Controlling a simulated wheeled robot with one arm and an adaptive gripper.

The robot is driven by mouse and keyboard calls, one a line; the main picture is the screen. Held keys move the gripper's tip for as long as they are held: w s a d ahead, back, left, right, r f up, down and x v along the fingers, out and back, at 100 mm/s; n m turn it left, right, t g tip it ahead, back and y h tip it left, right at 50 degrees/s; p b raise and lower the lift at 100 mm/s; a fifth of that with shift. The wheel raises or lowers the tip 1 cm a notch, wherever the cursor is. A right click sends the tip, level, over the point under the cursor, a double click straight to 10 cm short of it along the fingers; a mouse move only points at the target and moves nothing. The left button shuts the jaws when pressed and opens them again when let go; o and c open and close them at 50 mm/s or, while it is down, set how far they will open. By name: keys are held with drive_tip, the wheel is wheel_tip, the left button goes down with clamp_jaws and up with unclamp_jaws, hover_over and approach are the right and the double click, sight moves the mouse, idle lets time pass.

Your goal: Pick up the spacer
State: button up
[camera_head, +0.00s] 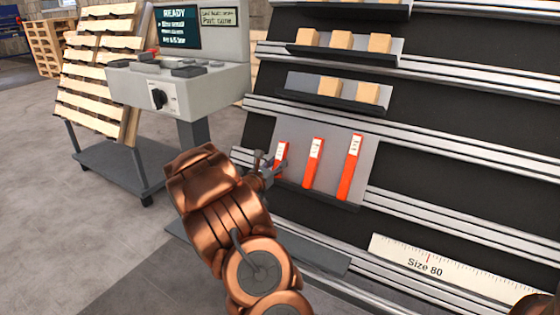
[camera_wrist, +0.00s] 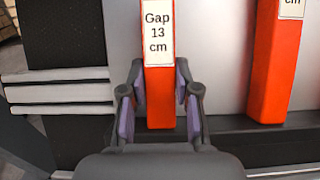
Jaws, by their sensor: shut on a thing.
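Three orange spacers with white labels stand upright in a row on a grey panel with a dark ledge (camera_head: 330,197). The left spacer (camera_head: 281,153) is the shortest; its label reads "Gap 13 cm" in the wrist view (camera_wrist: 161,100). The middle spacer (camera_head: 312,168) and the tallest, right spacer (camera_head: 347,172) stand apart from it. The middle one also shows at the right of the wrist view (camera_wrist: 269,70). My gripper (camera_head: 268,165) is shut on the left spacer, with a finger on each side of it in the wrist view (camera_wrist: 160,80). The spacer's foot appears at the ledge; whether it touches is unclear.
Shelves with tan blocks (camera_head: 340,40) are above the spacers. A ruler strip marked "Size 80" (camera_head: 440,270) lies lower right. A control console (camera_head: 180,90) with a screen stands left, near a cart of pallets (camera_head: 95,75). The floor at left is clear.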

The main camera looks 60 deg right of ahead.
sight(283, 154)
clamp_jaws()
drive_tip(key=shift+r, duration=0.1)
wheel_tip(283, 154, up, 4)
drive_tip(key=p, duration=0.2)
drive_tip(key=shift+p, duration=0.4)
drive_tip(key=shift+s+a+f+b, duration=0.3)
drive_tip(key=shift+s+f+b, duration=0.05)
drive_tip(key=shift+b, duration=0.2)
drive_tip(key=shift+s+a, duration=0.2)
drive_tip(key=shift+s, duration=0.1)
drive_tip(key=s+a+r+b, duration=0.1)
drive_tip(key=s+a+b, duration=0.7)
drive_tip(key=s, duration=0.3)
drive_tip(key=shift+s+a+r, duration=0.2)
drive_tip(key=shift+a+r, duration=0.05)
drive_tip(key=shift+a, duration=0.05)
drive_tip(key=shift+w, duration=0.1)
